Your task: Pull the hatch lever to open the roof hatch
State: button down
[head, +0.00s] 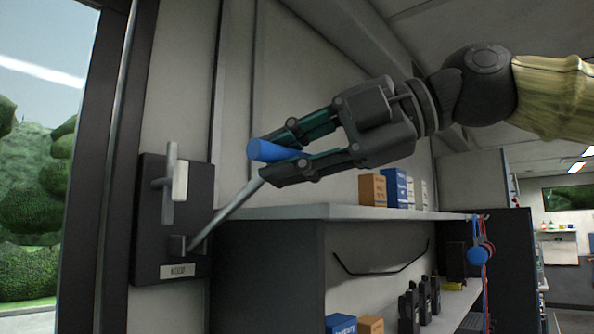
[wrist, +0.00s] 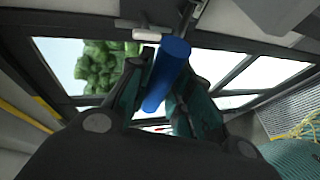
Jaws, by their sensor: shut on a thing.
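The hatch lever is a grey rod with a blue cylindrical grip (head: 270,151). It rises to the right from a pivot on a dark wall plate (head: 150,268) with a small label. My gripper (head: 277,155) is shut on the blue grip, with one finger above it and one below. In the wrist view the blue grip (wrist: 168,70) lies between my two fingers, its far end towards the wall. A grey upright bar with a white block (head: 180,181) sits on the upper part of the plate. The roof hatch cannot be made out in either view.
A shelf (head: 290,213) with blue and tan boxes (head: 393,187) is below and right of my gripper. Several black handheld radios (head: 420,305) stand on a lower shelf. A blue item on cords (head: 478,255) hangs from the shelf end. A window is at the left.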

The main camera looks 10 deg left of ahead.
jog(key=f+b, duration=0.2)
jog(key=s+d+f+b, duration=0.1)
jog(key=shift+f, duration=0.35)
jog(key=shift+s+f, duration=0.1)
jog(key=shift+f, duration=0.1)
jog(key=c, duration=1.4)
grip_release()
jog(key=shift+s, duration=0.1)
jog(key=shift+o, duration=0.5)
jog(key=shift+r, duration=0.15)
jog(key=shift+d, duration=0.1)
